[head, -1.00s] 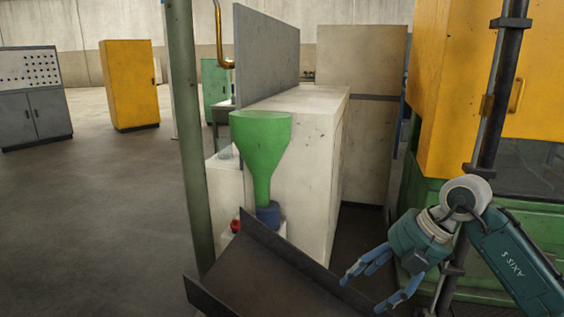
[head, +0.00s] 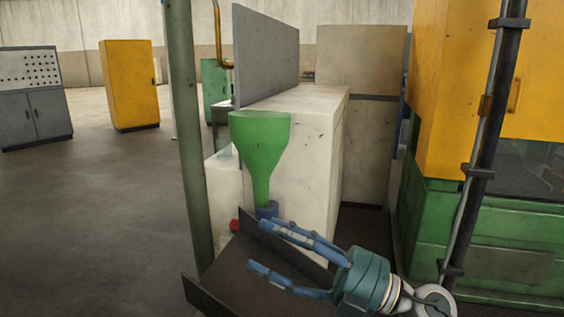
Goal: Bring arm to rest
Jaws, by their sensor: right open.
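My right gripper (head: 256,245) is open and empty. Its blue fingers point left and are spread apart over the dark metal chute (head: 224,272), in front of the white cabinet. I cannot tell whether the fingers touch the chute. The teal wrist of my right arm lies at the bottom, right of the chute. My left gripper is not in view.
A green funnel (head: 260,142) stands just behind the chute, with a red button (head: 235,225) near its base. A green post (head: 185,140) rises to its left. A dark pole with a pipe (head: 487,140) and the yellow-green machine (head: 465,85) are at right. Open floor lies left.

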